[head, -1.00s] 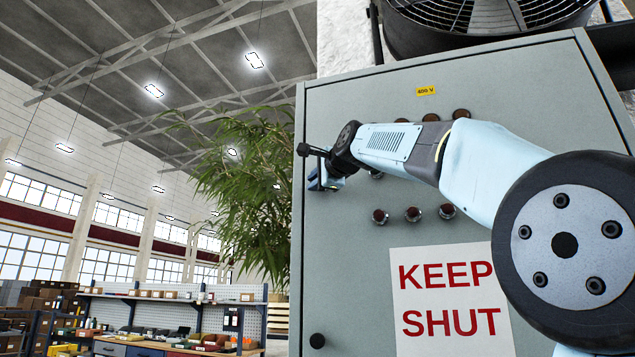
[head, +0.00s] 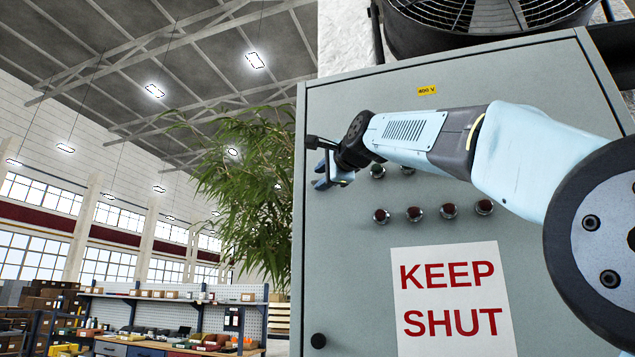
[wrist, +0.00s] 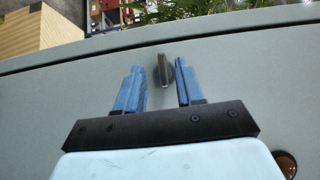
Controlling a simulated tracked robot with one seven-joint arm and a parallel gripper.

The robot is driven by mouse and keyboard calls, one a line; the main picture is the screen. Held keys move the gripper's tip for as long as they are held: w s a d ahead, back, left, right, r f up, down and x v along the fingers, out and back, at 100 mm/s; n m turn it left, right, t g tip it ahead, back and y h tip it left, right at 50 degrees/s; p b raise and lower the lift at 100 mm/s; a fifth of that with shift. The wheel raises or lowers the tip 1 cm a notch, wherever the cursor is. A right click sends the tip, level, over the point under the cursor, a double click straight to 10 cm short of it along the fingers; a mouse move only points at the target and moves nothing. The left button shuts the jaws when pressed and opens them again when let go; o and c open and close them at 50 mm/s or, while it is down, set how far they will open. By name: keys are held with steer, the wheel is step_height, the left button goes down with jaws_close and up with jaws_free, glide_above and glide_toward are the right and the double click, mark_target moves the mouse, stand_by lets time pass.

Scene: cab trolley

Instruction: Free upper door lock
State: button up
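The upper door lock (wrist: 163,71) is a small dark grey turn-handle on the grey cabinet door (head: 350,290), close to the door's edge. In the wrist view it shows in the gap between my two blue fingers, nearer the right one, with a gap on both sides. Its handle points roughly up and down in that picture. My gripper (wrist: 158,67) is open and holds nothing. In the head view my gripper (head: 331,172) is at the door's left edge and hides the upper lock. I cannot tell how deep the fingertips reach around the lock.
A second, round black lock (head: 318,340) sits low on the door. Red indicator knobs (head: 414,214) stick out below my forearm. A "KEEP SHUT" sign (head: 450,300) is on the door. A leafy plant (head: 245,190) stands left of the cabinet; a fan (head: 480,20) is above.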

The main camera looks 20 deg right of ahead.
steer(key=s+d, duration=0.1)
steer(key=s, duration=0.8)
steer(key=shift+s+d, duration=0.25)
steer(key=shift+s, duration=0.15)
steer(key=s+f+n+g+h, duration=0.1)
steer(key=s+f+n+g, duration=0.3)
steer(key=f, duration=1.5)
steer(key=s+a+f+n+g+h, duration=0.1)
steer(key=s+f+n+g, duration=0.3)
steer(key=f, duration=1.5)
steer(key=s+f+n+g, duration=0.4)
steer(key=s+f+n, duration=0.3)
steer(key=f, duration=1.3)
steer(key=shift+a+n+h, duration=0.25)
steer(key=shift+n+h, duration=0.15)
steer(key=shift+n, duration=0.1)
